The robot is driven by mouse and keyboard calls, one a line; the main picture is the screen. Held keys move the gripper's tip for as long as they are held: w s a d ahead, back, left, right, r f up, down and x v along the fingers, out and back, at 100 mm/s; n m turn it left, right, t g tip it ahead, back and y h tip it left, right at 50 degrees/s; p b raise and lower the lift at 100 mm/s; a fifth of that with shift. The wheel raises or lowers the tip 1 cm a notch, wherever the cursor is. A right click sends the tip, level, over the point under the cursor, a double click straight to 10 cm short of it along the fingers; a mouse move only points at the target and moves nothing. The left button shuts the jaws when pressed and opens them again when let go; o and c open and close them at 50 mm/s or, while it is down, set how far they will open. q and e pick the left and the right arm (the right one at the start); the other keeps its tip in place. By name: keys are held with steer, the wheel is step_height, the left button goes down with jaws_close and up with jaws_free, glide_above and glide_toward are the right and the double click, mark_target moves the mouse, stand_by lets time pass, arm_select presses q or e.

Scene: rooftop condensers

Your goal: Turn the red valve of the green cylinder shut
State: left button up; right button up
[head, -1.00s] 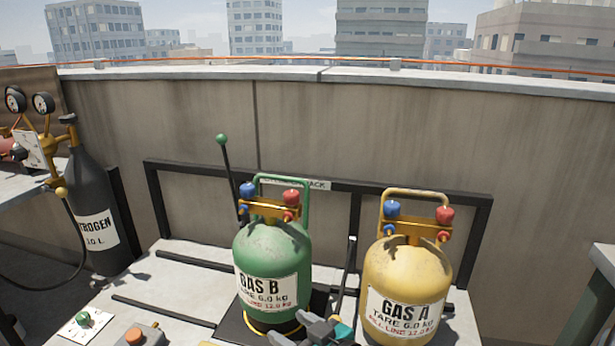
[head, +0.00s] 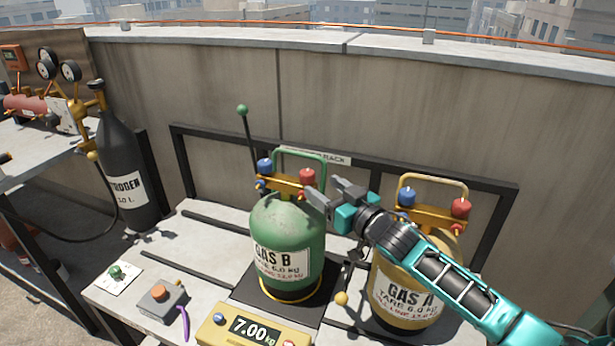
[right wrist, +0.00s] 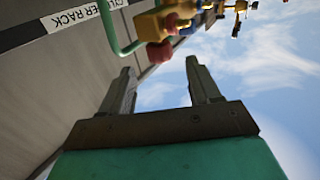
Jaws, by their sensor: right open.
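The green cylinder (head: 290,240), labelled GAS B, stands upright on the dark plate of a scale. Its red valve (head: 307,177) sits at the right end of the brass manifold, opposite a blue one (head: 264,166). My right gripper (head: 322,192) is open just right of the red valve, fingers pointing at it. In the right wrist view a red knob (right wrist: 159,54) shows just beyond the open, empty fingers (right wrist: 161,66). Whether a fingertip touches the valve I cannot tell. My left gripper is in neither view.
The yellow GAS A cylinder (head: 405,290) stands close on the right, partly behind my right arm. The scale display (head: 255,331) reads 7.00 kg. A green-knobbed lever (head: 243,111) rises behind the green cylinder. A concrete wall (head: 400,110) runs behind.

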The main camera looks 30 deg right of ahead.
mark_target(310, 179)
steer(key=w, duration=0.4)
steer(key=w+a+b, duration=0.1)
steer(key=w, duration=0.1)
steer(key=shift+w, duration=0.35)
steer(key=shift+w+a, duration=0.1)
steer(key=shift+w, duration=0.15)
steer(key=c, duration=1)
steer(key=shift+o, duration=0.2)
steer(key=shift+a+h, duration=0.15)
steer(key=shift+h, duration=0.15)
